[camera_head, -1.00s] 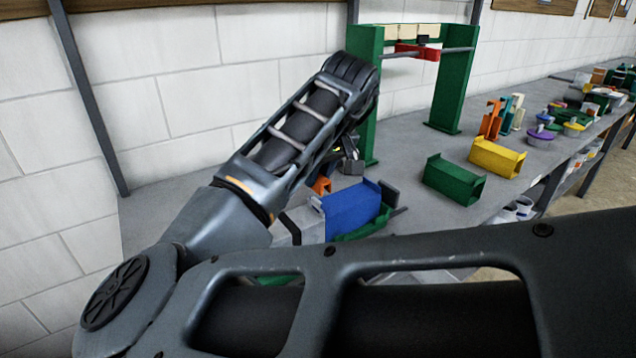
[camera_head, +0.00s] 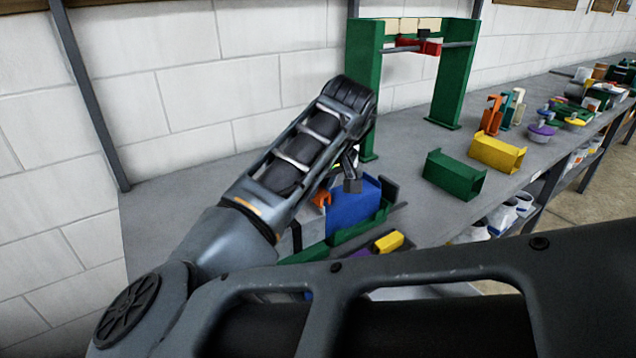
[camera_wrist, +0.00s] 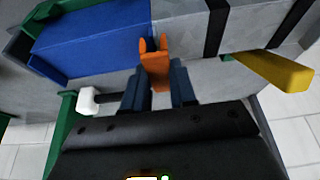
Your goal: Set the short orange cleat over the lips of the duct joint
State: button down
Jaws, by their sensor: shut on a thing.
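The short orange cleat (camera_wrist: 154,64) is held between the fingers of my gripper (camera_wrist: 158,82), which is shut on it. In the wrist view its two prongs point at the duct joint, where the blue duct (camera_wrist: 95,42) meets the grey duct (camera_wrist: 183,28). The cleat overlaps the near face of the seam in that view; I cannot tell whether it touches or straddles the lips. In the head view a bit of the orange cleat (camera_head: 321,198) shows at the left end of the blue duct (camera_head: 350,207). My fingertips are largely hidden there by my arm.
A green cradle (camera_head: 355,230) lies along the blue duct. A yellow block (camera_head: 389,241) is near the bench edge. A green channel (camera_head: 455,176) and a yellow channel (camera_head: 497,153) stand to the right, and a green frame (camera_head: 456,75) behind. A yellow bar (camera_wrist: 268,71) lies right of my gripper.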

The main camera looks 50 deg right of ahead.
jog(key=c, duration=0.9)
grip_release()
jog(key=shift+r, duration=0.25)
jog(key=v, duration=1.2)
jog(key=shift+r+b, duration=0.35)
jog(key=shift+r, duration=0.05)
